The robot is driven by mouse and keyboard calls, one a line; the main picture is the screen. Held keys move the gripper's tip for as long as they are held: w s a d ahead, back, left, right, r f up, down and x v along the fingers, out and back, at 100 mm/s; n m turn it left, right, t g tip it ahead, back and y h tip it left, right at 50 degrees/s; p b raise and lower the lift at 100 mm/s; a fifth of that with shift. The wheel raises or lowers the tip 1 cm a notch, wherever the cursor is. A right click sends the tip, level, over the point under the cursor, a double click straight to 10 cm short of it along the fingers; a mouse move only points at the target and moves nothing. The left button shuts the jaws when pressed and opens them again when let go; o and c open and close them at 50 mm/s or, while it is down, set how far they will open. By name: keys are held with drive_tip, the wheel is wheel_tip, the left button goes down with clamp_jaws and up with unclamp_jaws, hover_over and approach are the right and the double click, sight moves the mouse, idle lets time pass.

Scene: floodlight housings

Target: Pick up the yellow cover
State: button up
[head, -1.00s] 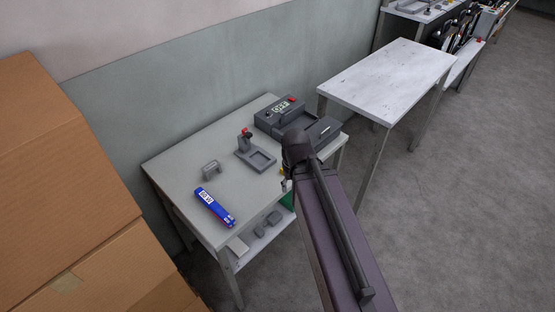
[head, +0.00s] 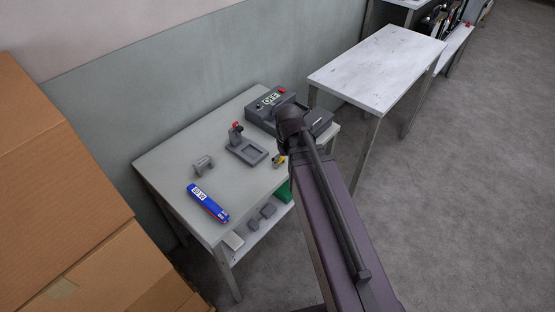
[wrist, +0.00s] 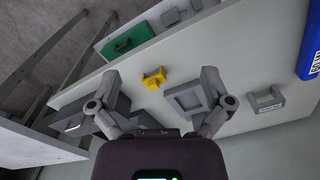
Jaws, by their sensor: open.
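The yellow cover (wrist: 154,78) lies on the grey table top (wrist: 250,45) near its edge in the wrist view. In the head view a small yellow bit of it (head: 280,160) shows beside my arm, partly hidden. My gripper (wrist: 160,88) is open and empty in the wrist view, its two fingers spread to the left and right of the yellow cover, with the cover between and beyond them. In the head view my arm hides most of the gripper.
A grey fixture with a square recess (head: 248,151) stands close to the cover. A dark machine marked OFF (head: 268,100), a grey bracket (head: 203,166) and a blue tube (head: 208,203) are also on the table. A green object (wrist: 128,43) is on the shelf below.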

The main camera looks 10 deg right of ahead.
drive_tip(key=w+r+n+p, duration=0.2)
drive_tip(key=w+n, duration=0.3)
drive_tip(key=w, duration=0.7)
drive_tip(key=shift+r, duration=0.25)
drive_tip(key=shift+f, duration=0.15)
drive_tip(key=b, duration=0.8)
hover_over(279, 161)
drive_tip(key=w, duration=0.1)
wheel_tip(279, 161, down, 8)
drive_tip(key=shift+w+f, duration=0.15)
drive_tip(key=shift+f+b, duration=0.15)
drive_tip(key=shift+b, duration=0.25)
drive_tip(key=shift+s+d+f+b, duration=0.1)
drive_tip(key=shift+f+b, duration=1.15)
drive_tip(key=shift+s+f+b, duration=0.1)
drive_tip(key=shift+f+b, duration=1.1)
drive_tip(key=c, duration=0.8)
